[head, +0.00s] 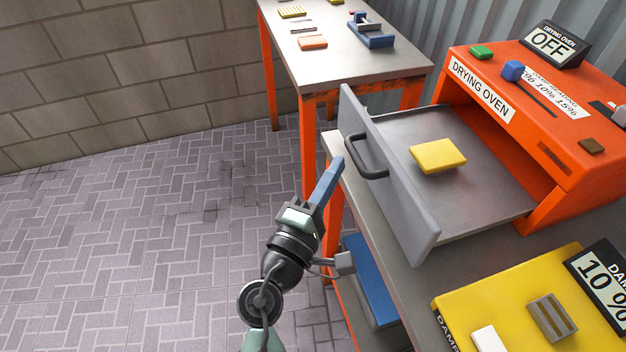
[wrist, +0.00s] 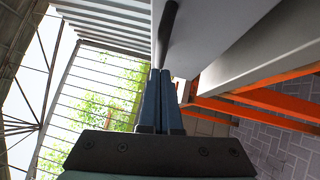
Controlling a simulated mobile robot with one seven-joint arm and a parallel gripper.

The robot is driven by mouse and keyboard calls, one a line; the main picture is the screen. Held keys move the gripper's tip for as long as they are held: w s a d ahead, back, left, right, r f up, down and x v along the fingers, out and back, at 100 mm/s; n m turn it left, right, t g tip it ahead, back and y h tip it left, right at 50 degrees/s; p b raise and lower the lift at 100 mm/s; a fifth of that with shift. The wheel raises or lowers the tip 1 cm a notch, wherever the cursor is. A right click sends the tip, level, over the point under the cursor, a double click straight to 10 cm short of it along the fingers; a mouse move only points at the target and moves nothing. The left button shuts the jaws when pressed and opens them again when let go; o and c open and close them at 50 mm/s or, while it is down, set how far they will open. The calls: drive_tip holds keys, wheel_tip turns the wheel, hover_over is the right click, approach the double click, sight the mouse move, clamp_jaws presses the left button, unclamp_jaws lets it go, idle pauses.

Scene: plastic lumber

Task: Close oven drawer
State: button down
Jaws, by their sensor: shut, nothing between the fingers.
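The oven drawer (head: 482,166) is pulled out of the orange drying oven (head: 565,120), with a yellow block (head: 438,156) lying in it. Its grey front panel (head: 390,180) carries a dark handle (head: 366,158) on the outer side. My gripper (head: 331,176) is shut and empty, its blue fingers just in front of the panel, near the handle in the picture. In the wrist view the shut fingertips (wrist: 160,75) are beside the drawer's pale front, and the dark handle (wrist: 168,25) shows beyond them. I cannot tell whether the fingers touch the panel.
A yellow dampness meter (head: 475,300) with blocks on it stands at the lower right. A second orange-legged table (head: 350,62) with small items is at the back. The floor to the left is clear.

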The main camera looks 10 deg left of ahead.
drive_tip(key=shift+w+d, duration=0.2)
drive_tip(key=shift+d, duration=0.15)
